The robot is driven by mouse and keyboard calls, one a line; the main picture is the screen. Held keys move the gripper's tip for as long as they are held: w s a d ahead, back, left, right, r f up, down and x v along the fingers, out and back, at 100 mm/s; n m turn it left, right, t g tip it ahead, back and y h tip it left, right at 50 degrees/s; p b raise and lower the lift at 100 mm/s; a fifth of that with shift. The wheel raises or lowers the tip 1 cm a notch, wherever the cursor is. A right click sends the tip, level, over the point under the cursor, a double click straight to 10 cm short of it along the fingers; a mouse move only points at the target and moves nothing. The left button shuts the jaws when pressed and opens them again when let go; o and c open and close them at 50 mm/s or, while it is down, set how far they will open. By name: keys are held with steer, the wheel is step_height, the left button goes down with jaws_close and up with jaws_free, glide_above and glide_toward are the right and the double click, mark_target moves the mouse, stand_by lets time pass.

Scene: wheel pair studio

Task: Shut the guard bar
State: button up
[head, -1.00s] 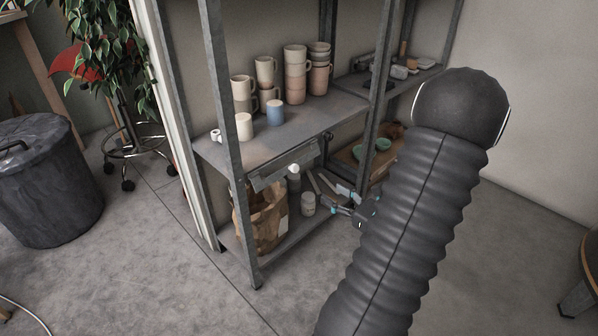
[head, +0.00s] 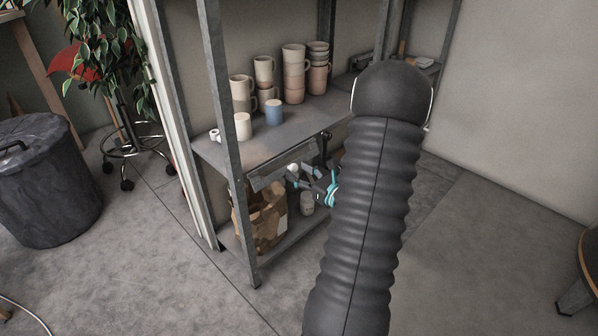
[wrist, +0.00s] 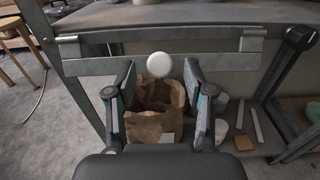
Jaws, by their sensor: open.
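The guard bar (wrist: 215,62) is a flat grey metal bar along the front of the shelf unit, just below the shelf edge. Clips at its left and right join it to that edge. It carries a round white knob (wrist: 159,65). The bar (head: 270,177) and knob (head: 293,167) also show in the head view, partly hidden by my gripper. My gripper (head: 298,176) is open and empty in front of the bar. In the wrist view its fingers stand left and right of the knob, with gaps on both sides. I cannot tell how far the knob reaches between them.
A paper bag (wrist: 155,112) stands on the lower shelf behind the bar. Stacked cups (head: 294,75) stand on the upper shelf (head: 215,150). A steel post (head: 226,110) rises at the near corner. A dark bracket (wrist: 299,40) sits right of the bar. Floor in front is clear.

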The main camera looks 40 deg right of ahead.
steer(key=shift+w, duration=0.35)
jaws_close()
steer(key=shift+r, duration=0.1)
steer(key=shift+r, duration=0.1)
